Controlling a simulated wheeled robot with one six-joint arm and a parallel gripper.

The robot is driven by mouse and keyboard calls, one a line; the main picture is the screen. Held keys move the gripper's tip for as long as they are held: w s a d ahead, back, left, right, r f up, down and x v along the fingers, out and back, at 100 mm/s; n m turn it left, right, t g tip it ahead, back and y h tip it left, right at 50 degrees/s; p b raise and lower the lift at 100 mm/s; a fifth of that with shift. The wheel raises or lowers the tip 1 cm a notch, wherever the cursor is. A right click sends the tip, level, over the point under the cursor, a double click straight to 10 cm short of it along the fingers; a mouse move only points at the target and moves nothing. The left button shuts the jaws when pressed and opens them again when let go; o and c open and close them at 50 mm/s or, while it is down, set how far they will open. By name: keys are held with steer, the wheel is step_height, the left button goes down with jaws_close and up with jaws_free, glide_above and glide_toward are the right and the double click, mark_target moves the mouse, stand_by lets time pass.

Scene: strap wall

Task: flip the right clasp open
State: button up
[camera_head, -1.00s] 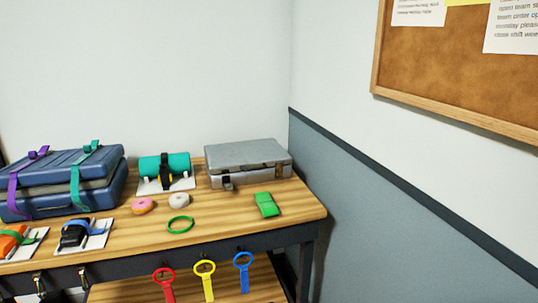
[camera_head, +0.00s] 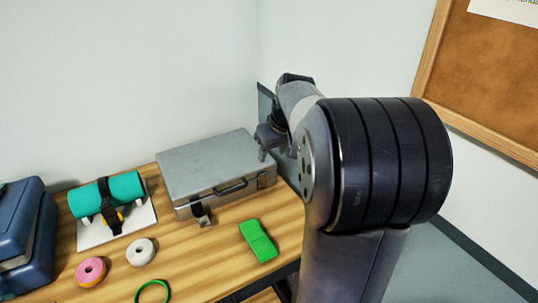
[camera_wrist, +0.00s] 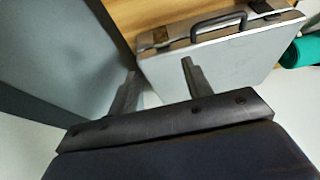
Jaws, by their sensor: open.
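A grey metal case (camera_head: 205,165) stands shut at the back right of the bench, its handle on the front. The right clasp (camera_head: 262,180) is a dark piece lying flat against the front near the right corner. In the wrist view the case is turned round, and this clasp (camera_wrist: 154,39) shows at its left end. The left clasp (camera_head: 201,213) juts out and down from the front. My gripper (camera_head: 276,152) is open and empty, above and beside the case's right end. In the wrist view its fingers (camera_wrist: 160,70) are apart over the lid's edge, touching nothing that I can make out.
A green block (camera_head: 258,240) lies in front of the case. A teal roll (camera_head: 122,187) with a black strap is to its left. A pink ring (camera_head: 90,272) and a white ring (camera_head: 140,252) lie in front. The wall stands close behind and right.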

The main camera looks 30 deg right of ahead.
mark_target(265, 173)
steer(key=x, duration=1)
steer(key=shift+w+f, duration=0.1)
steer(key=shift+f, duration=0.1)
steer(key=shift+c, duration=0.5)
jaws_close()
